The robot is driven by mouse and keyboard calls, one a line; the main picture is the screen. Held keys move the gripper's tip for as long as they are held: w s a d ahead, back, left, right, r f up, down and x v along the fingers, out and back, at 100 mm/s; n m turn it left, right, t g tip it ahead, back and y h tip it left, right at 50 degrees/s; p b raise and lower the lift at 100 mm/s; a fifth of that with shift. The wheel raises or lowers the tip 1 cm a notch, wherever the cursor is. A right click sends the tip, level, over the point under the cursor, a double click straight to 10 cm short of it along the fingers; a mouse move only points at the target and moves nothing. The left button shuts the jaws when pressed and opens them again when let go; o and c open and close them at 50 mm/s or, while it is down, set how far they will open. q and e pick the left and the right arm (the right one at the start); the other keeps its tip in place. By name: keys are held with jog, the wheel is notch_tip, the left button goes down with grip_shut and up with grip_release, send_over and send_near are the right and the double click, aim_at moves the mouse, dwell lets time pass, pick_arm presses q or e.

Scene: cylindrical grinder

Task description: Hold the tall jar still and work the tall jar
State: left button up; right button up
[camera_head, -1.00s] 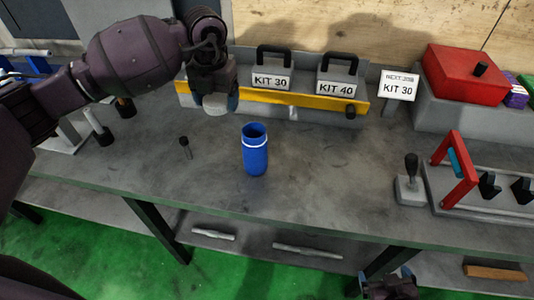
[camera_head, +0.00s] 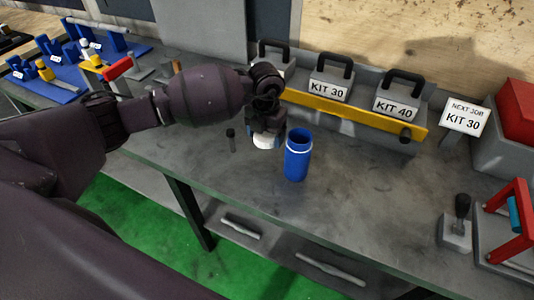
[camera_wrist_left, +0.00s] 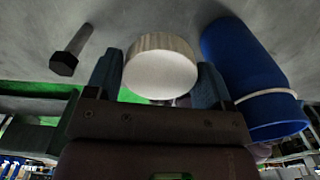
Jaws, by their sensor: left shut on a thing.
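The tall jar (camera_head: 297,158) is blue with a white ring near its top. It stands upright on the grey bench with its mouth open. My left gripper (camera_head: 265,138) is shut on a round white lid (camera_head: 264,143), just left of the jar and near its rim height. In the left wrist view the lid (camera_wrist_left: 160,68) sits between the two blue fingertips, and the jar (camera_wrist_left: 250,80) is to the right, apart from the lid. Only a dark sliver of my right gripper (camera_head: 416,294) shows at the bottom edge; its fingers are hidden.
Behind are the KIT 30 (camera_head: 328,90) and KIT 40 (camera_head: 396,107) boxes and a yellow rail (camera_head: 350,112). A lever (camera_head: 461,215) and red-handled fixture (camera_head: 510,225) are at right. Bench in front of the jar is clear.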

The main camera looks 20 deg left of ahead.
aim_at(266, 159)
pick_arm(q)
jog(key=shift+f+b, duration=0.35)
jog(key=shift+f, duration=3.55)
jog(key=shift+f, duration=0.15)
jog(key=o, duration=1)
jog(key=shift+w+r, duration=0.1)
jog(key=shift+r, duration=0.35)
notch_tip(266, 159, up, 10)
jog(key=shift+p, duration=0.45)
jog(key=shift+r, duration=0.7)
jog(key=shift+s, duration=0.2)
